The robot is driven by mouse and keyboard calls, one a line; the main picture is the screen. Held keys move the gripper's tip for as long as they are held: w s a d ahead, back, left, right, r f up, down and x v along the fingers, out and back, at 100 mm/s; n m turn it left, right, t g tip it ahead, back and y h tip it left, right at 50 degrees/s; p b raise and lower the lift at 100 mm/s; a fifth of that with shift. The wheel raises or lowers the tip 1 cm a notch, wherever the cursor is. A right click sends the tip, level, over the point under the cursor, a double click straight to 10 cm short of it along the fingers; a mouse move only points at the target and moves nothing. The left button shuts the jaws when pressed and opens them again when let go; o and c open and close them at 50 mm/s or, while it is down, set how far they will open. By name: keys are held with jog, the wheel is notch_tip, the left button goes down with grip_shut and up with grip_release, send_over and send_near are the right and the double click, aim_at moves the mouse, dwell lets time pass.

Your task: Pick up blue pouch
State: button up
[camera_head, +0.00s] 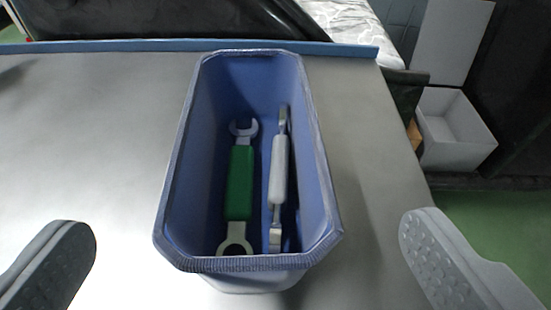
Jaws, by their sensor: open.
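The blue pouch (180,190) is an open-topped, long container standing on a grey metal surface in the middle of the view. Inside it lie a wrench with a green grip (239,182) and a tool with a white handle (278,170). My gripper (250,262) is open, with one grey finger at the lower left and one textured finger at the lower right. The pouch lies between and ahead of the fingers, and neither finger touches it. The pouch's underside is hidden.
The grey surface (100,130) is clear on both sides of the pouch. A blue edge strip (120,46) runs along its back. A white open box (455,130) stands beyond the right edge, above a green floor (500,225). Dark objects stand behind the surface.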

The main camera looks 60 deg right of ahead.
aim_at(189, 228)
jog(key=shift+b+x, duration=0.9)
jog(key=shift+x, duration=5.3)
jog(key=shift+w+a+f, duration=0.1)
jog(key=shift+a+f, duration=0.05)
jog(key=c, duration=1.1)
